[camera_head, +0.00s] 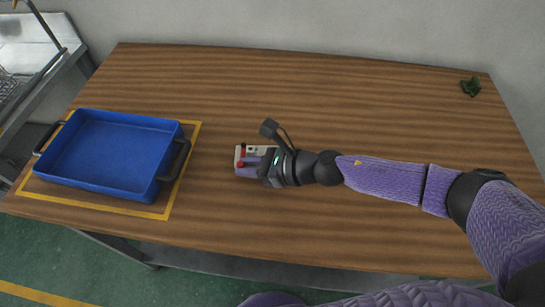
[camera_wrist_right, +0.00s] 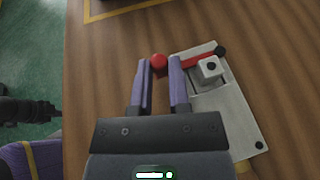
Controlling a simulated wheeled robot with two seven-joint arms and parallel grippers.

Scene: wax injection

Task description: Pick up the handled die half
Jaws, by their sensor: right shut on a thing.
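My right gripper (camera_head: 246,165) is low over the middle of the table, its fingers pointing left. In the right wrist view its two purple fingers (camera_wrist_right: 160,72) are shut with a gap between them. A red ball knob (camera_wrist_right: 158,62) shows between the fingertips, seemingly the handle end of the die half; the rest of what they hold is hidden. Beside the right finger, a light metal die plate (camera_wrist_right: 232,118) lies flat, with a raised square block (camera_wrist_right: 210,68), a red strip and a black knob (camera_wrist_right: 219,51). My left gripper is not identifiable in either view.
A blue tray (camera_head: 125,119) with dark handles stands at the left inside a yellow outline (camera_head: 193,140). A small dark green object (camera_head: 470,87) lies at the back right corner. The wooden table (camera_head: 290,90) is clear behind the gripper.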

